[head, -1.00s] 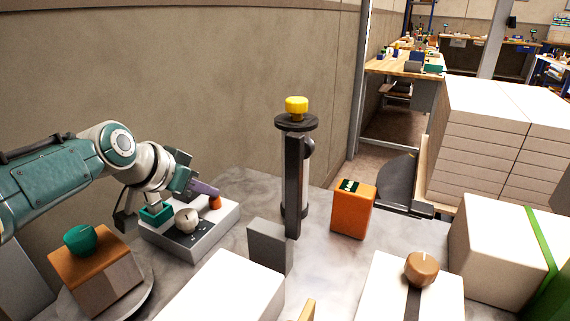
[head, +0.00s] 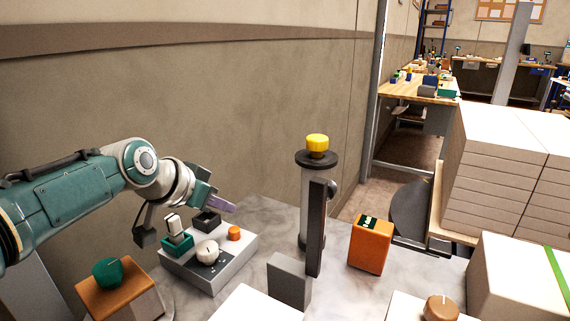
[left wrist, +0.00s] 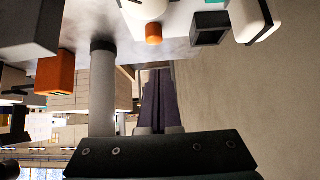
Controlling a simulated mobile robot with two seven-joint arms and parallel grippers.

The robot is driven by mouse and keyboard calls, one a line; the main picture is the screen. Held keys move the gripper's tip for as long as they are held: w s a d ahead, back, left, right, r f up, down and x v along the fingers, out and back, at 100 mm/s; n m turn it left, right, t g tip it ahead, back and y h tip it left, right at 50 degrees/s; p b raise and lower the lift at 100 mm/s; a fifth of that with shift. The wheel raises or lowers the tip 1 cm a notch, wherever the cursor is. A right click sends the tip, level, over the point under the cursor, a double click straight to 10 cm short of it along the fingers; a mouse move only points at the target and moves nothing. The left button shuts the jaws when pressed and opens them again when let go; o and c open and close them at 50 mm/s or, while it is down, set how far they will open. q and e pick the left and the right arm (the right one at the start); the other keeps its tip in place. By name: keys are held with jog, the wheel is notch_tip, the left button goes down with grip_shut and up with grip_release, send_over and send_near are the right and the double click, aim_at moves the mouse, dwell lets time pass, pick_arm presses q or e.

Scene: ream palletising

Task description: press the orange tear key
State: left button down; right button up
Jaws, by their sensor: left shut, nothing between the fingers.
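The orange tear key (head: 234,233) is a small round button at the far right corner of a pale control box (head: 224,258). The key also shows near the top of the left wrist view (left wrist: 154,33). My left gripper (head: 231,207) is shut and empty, with purple fingers. It is above and behind the key, with a visible gap between them. In the left wrist view its fingers (left wrist: 159,85) lie together, below the key in the picture. My right gripper is in neither view.
The box also carries a white dial (head: 207,252), a white rocker in a teal collar (head: 177,244) and a dark square collar (head: 207,220). A post with a yellow cap (head: 317,143) and an orange block (head: 369,245) stand to the right. A wall rises behind.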

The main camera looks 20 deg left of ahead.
pick_arm(q)
jog(key=p+v, duration=0.3)
jog(key=v, duration=0.6)
jog(key=shift+r, duration=0.1)
dwell(0.5)
